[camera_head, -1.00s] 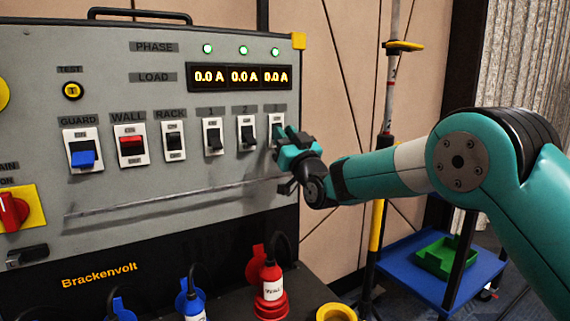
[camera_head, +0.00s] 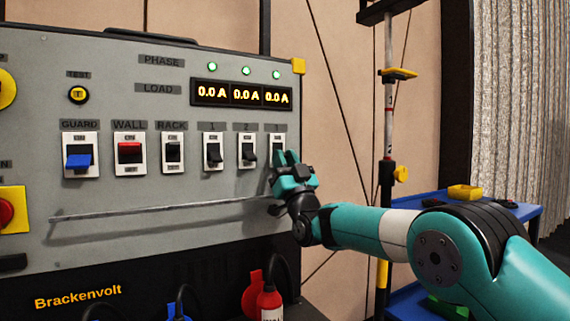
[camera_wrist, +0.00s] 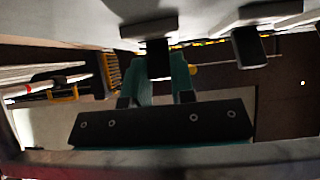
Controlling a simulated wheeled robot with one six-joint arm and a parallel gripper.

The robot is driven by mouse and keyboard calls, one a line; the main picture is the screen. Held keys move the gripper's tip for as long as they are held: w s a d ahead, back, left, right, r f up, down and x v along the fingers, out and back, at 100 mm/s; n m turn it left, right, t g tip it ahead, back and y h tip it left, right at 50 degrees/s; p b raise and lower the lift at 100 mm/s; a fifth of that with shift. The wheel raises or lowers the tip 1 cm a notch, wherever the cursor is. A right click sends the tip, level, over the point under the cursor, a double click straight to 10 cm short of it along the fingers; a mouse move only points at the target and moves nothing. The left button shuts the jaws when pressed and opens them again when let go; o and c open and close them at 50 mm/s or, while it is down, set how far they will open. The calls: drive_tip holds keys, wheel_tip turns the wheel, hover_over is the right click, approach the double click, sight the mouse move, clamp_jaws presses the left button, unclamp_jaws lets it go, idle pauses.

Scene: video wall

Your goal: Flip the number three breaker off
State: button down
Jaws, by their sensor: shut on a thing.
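The number three breaker (camera_head: 277,142) is the rightmost white switch plate in the row on the grey panel, in the head view. Its lower part and its lever are hidden there behind my gripper (camera_head: 286,160). In the wrist view, my gripper (camera_wrist: 160,70) has its teal fingers on either side of a dark lever (camera_wrist: 157,50) below a pale plate, and is shut on it. I cannot tell the lever's position clearly. Breaker 2 (camera_head: 248,151) and breaker 1 (camera_head: 213,152) stand to the left, with dark levers.
Further left are the rack (camera_head: 173,152), red wall (camera_head: 130,152) and blue guard (camera_head: 79,160) switches. A long bar (camera_head: 150,209) runs below the row. A blue cart (camera_head: 520,212) and a pole (camera_head: 388,120) stand to the right.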

drive_tip(key=c, duration=1)
unclamp_jaws()
drive_tip(key=shift+o, duration=0.2)
drive_tip(key=shift+f, duration=0.1)
drive_tip(key=b+v, duration=1.5)
drive_tip(key=v, duration=0.2)
drive_tip(key=shift+b, duration=0.35)
drive_tip(key=shift+s+d, duration=0.1)
drive_tip(key=shift+s, duration=0.05)
